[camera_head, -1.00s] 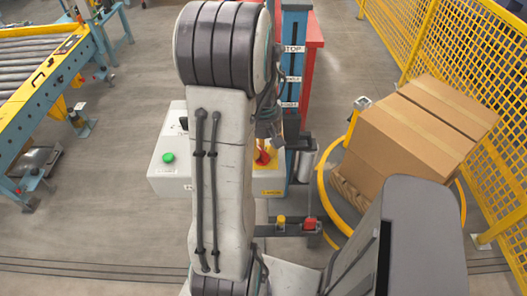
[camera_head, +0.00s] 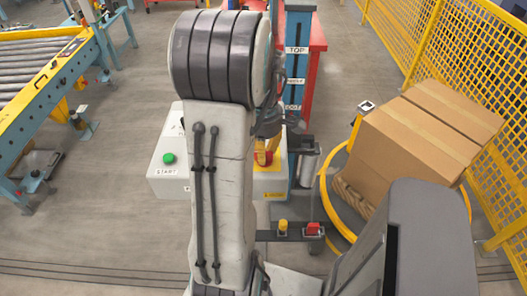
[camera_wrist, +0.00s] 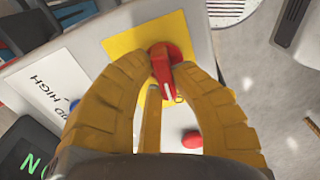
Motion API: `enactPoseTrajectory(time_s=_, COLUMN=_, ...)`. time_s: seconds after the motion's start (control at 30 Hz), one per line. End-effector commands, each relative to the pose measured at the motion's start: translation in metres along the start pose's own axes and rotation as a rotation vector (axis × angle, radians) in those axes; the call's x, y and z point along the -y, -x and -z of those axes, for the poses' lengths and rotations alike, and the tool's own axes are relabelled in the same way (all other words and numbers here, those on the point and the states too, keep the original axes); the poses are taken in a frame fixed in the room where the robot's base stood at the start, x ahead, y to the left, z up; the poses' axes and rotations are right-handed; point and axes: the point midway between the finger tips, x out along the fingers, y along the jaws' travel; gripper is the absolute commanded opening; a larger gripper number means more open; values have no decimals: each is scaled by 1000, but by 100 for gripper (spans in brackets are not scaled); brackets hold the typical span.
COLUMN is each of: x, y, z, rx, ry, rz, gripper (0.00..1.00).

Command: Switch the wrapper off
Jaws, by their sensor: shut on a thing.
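A red switch handle (camera_wrist: 164,72) sits on a yellow plate (camera_wrist: 125,42) on the pale face of a control box, in the wrist view. It points downward in that picture, with a white mark near its lower end. The yellow fingers of my gripper (camera_wrist: 163,78) are shut on it, one on each side. In the head view my gripper (camera_head: 266,153) is at the right part of the white control box (camera_head: 170,187), partly hidden by my arm. A green START button (camera_head: 169,158) shows on the box's left part.
A blue mast (camera_head: 297,60) stands behind the box. A taped carton (camera_head: 410,150) sits inside a yellow ring (camera_head: 337,222) at right, by a yellow mesh fence (camera_head: 465,60). A roller conveyor (camera_head: 35,65) is at left. A red round button (camera_wrist: 192,139) is near the handle.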

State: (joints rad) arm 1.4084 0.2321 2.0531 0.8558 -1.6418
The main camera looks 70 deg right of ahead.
Motion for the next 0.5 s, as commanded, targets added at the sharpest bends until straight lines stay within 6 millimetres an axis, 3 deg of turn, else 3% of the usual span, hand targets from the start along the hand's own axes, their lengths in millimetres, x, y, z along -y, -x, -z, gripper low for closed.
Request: enactPoseTrajectory(time_s=0.5, x=2, y=-1, z=1, rx=-1, ry=105, rz=5, gripper=0)
